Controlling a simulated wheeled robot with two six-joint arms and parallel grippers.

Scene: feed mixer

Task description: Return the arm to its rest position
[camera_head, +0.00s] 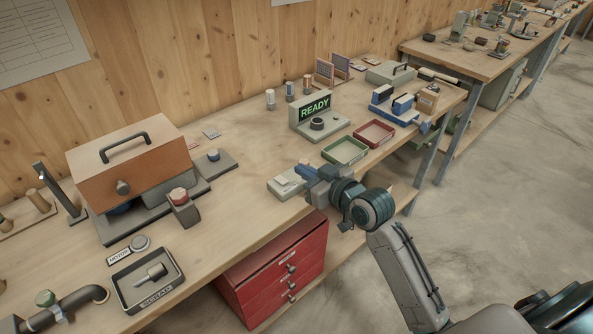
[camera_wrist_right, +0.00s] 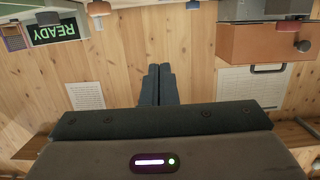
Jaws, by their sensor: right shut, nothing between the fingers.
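My right arm (camera_head: 405,275) comes in from the lower right of the head view, bent at the wrist. Its gripper (camera_head: 303,172) is over the front part of the workbench, near a small pale box (camera_head: 287,184). I cannot tell how high it is above the bench. In the right wrist view the two dark fingers (camera_wrist_right: 158,84) lie together, shut, with nothing between them. My left gripper does not show in either view.
A READY display (camera_head: 315,108) stands behind the gripper. Green (camera_head: 345,151) and red trays (camera_head: 374,133) lie to its right. An orange-brown box with a handle (camera_head: 128,162) stands left. Red drawers (camera_head: 275,270) are below the bench. Open floor (camera_head: 500,190) is at right.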

